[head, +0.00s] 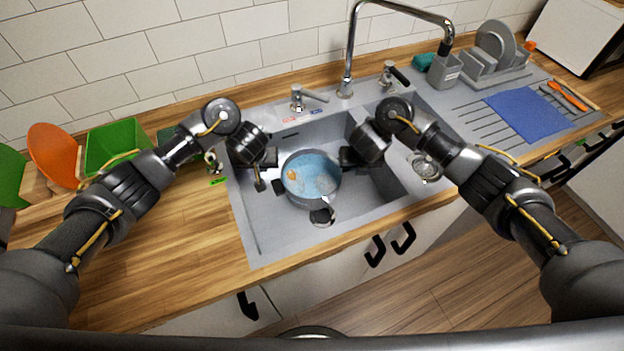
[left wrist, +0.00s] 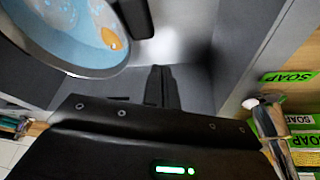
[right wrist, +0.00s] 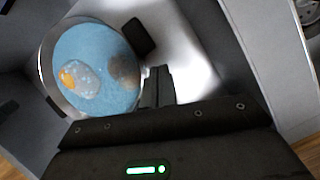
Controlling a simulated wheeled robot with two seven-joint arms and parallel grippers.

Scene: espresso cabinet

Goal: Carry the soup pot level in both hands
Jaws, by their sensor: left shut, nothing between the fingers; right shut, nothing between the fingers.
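The soup pot (head: 312,190) is a grey metal pot of blue liquid with an orange piece and pale pieces in it. It sits in the left sink basin and looks upright. Its rim also shows in the left wrist view (left wrist: 97,72) and the right wrist view (right wrist: 47,78). A black side handle shows near each gripper, in the left wrist view (left wrist: 135,17) and the right wrist view (right wrist: 138,38). My left gripper (head: 262,183) is shut and empty, left of the pot. My right gripper (head: 346,157) is shut and empty, right of the pot. Both fingers stand apart from the handles.
The sink (head: 262,232) has walls close around the pot. A green soap box (left wrist: 300,142) is beside the basin. A blue cloth (head: 527,112) lies on the right drainboard.

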